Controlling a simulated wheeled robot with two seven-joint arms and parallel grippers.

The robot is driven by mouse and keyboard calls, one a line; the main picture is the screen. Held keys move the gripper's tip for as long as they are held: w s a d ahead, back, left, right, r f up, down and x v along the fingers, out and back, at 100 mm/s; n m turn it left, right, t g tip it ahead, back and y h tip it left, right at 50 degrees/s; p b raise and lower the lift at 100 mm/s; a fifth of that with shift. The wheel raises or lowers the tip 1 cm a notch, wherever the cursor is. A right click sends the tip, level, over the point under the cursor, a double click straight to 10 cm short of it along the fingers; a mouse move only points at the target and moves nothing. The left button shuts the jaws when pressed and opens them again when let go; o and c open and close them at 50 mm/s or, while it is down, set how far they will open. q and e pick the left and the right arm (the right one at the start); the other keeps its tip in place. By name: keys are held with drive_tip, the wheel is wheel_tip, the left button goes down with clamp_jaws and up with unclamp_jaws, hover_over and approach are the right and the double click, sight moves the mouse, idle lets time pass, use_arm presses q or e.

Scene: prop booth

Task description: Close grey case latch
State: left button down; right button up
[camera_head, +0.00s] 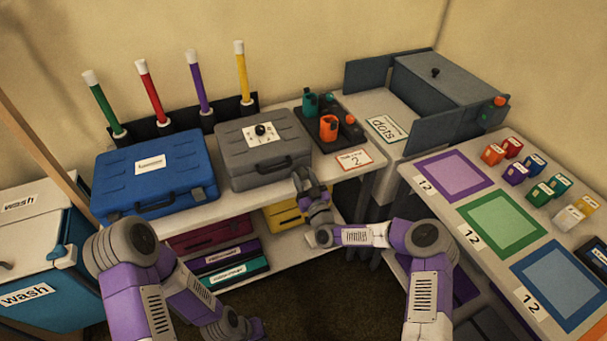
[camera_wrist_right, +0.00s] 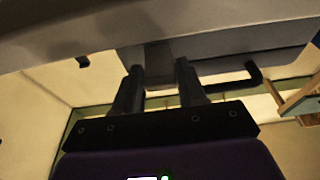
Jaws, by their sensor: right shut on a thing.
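The grey case (camera_head: 235,165) lies with its lid down on the shelf top, between the blue case and a dark tray. It has a white label and a black knob on its lid and a dark handle (camera_head: 270,165) in front. My right gripper (camera_head: 303,177) is at the case's front right corner. In the right wrist view, the fingers (camera_wrist_right: 160,82) reach up to the case's underside and front (camera_wrist_right: 225,52). They are shut on a grey latch piece (camera_wrist_right: 158,58) at the case edge. The fingers partly hide the latch, so its exact position is unclear.
A blue case (camera_head: 155,178) stands left of the grey case. A dark tray (camera_head: 335,140) with orange and teal items is close on the right. Coloured tubes stand behind. Several cases lie on the lower shelf. A table (camera_head: 415,185) with coloured squares is at right.

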drive_tip(key=r+g+p, duration=0.1)
drive_tip(key=p, duration=0.1)
drive_tip(key=r+g+h+p, duration=0.1)
drive_tip(key=g+p, duration=0.1)
drive_tip(key=p, duration=0.1)
drive_tip(key=shift+w+a, duration=0.1)
drive_tip(key=shift+w, duration=0.1)
drive_tip(key=shift+w+r+g+h+p, duration=0.15)
drive_tip(key=shift+g+h+p, duration=0.15)
drive_tip(key=shift+g+p, duration=0.75)
drive_tip(key=o, duration=1)
drive_tip(key=shift+v, duration=3.75)
